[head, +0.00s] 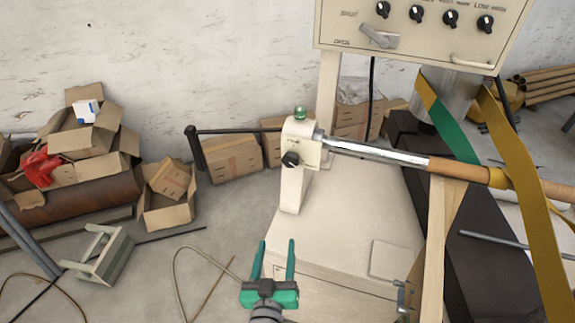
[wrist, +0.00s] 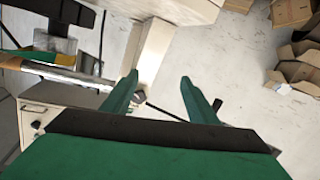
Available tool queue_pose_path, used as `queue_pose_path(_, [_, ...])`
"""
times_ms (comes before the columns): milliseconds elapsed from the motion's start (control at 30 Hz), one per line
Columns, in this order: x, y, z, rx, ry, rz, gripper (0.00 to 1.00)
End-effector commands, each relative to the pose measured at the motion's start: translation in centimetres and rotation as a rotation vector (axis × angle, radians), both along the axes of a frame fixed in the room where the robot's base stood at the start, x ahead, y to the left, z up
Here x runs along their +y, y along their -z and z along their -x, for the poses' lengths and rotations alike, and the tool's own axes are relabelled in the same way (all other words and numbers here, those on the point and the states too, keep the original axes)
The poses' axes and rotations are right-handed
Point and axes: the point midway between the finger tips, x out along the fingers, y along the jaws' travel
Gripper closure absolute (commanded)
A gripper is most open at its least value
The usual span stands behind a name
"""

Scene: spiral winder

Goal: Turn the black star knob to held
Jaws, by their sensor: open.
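The black star knob (head: 291,159) sits on the face of a cream bearing post (head: 291,190), left of the steel shaft, in the head view. A small marking shows above it, too small to read. My gripper (head: 276,245) has green fingers, open and empty, below and a little left of the knob in the picture, apart from it. In the wrist view, my open gripper (wrist: 158,78) has a dark knob (wrist: 139,97) beside its left finger, which seems to be the star knob, partly hidden.
A black crank handle (head: 196,147) sticks out left of the post. A shaft (head: 375,152) with a brown core runs right, near green and ochre strips. A control panel (head: 430,30) with several black knobs is above. Cardboard boxes (head: 165,210) lie left. Floor between is mostly clear.

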Motion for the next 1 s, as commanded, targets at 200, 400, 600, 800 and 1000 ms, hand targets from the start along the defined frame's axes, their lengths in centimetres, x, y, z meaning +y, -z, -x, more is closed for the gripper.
queue_pose_path(200, [0.5, -6.6, -5.6, -0.077, 0.108, -0.021, 0.46])
queue_pose_path(400, [0.5, -11.1, -8.1, -0.124, 0.194, -0.060, 0.46])
queue_pose_path(600, [0.4, -12.9, -8.9, -0.142, 0.233, -0.081, 0.46])
queue_pose_path(800, [-0.2, -13.1, -10.7, -0.143, 0.239, -0.081, 0.46])
queue_pose_path(1000, [-1.3, -13.1, -14.1, -0.144, 0.238, -0.081, 0.46])
